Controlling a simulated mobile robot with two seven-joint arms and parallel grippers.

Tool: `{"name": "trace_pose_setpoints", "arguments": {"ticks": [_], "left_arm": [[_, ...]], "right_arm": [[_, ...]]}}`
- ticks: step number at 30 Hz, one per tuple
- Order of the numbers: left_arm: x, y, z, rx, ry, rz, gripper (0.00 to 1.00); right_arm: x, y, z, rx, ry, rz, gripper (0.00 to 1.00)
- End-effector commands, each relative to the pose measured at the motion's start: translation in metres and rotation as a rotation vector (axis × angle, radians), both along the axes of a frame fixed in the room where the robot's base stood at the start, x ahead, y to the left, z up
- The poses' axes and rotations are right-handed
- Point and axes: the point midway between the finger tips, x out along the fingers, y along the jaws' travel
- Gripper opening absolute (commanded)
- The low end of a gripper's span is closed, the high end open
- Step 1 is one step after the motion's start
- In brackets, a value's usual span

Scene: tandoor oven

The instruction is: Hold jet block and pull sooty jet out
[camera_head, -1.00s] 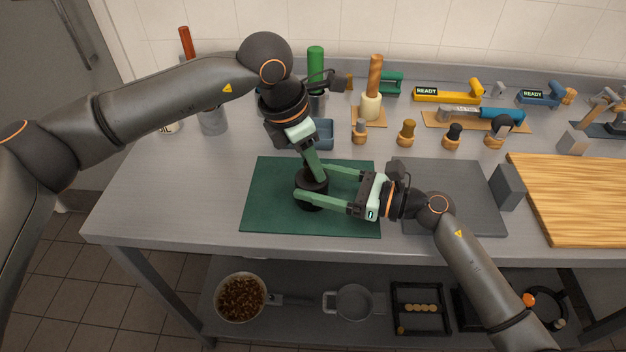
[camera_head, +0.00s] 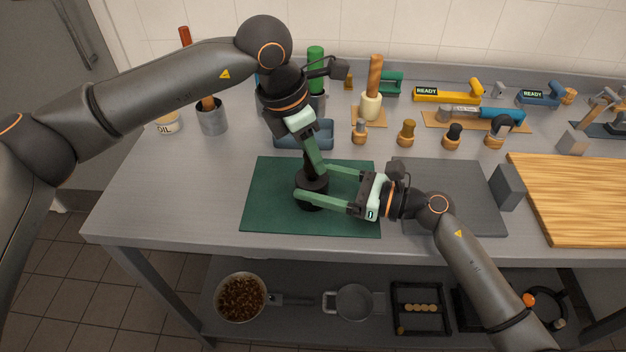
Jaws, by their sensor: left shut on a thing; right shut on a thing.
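The jet block (camera_head: 311,199), a dark round black piece, stands on the green mat (camera_head: 262,222). My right gripper (camera_head: 312,187) reaches in from the right with its two fingers on either side of the block and is shut on it. My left gripper (camera_head: 318,170) points down from above, right over the block, and is shut on a small dark piece at the block's top, taken to be the sooty jet. The jet is mostly hidden by the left fingers. I cannot tell whether it is still seated in the block.
A grey mat (camera_head: 470,215) and a dark grey upright block (camera_head: 508,187) lie to the right. A blue tray (camera_head: 318,137) is behind the green mat. Several wooden-based jets and tools stand along the back. A wooden board (camera_head: 585,200) fills the right end.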

Motion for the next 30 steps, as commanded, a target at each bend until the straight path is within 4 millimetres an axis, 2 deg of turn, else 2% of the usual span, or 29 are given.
{"name": "trace_pose_setpoints", "arguments": {"ticks": [30], "left_arm": [[0.000,0.000,0.052,0.000,-0.001,0.000,0.00]], "right_arm": [[0.000,0.000,-0.001,-0.002,0.002,0.000,0.10]]}}
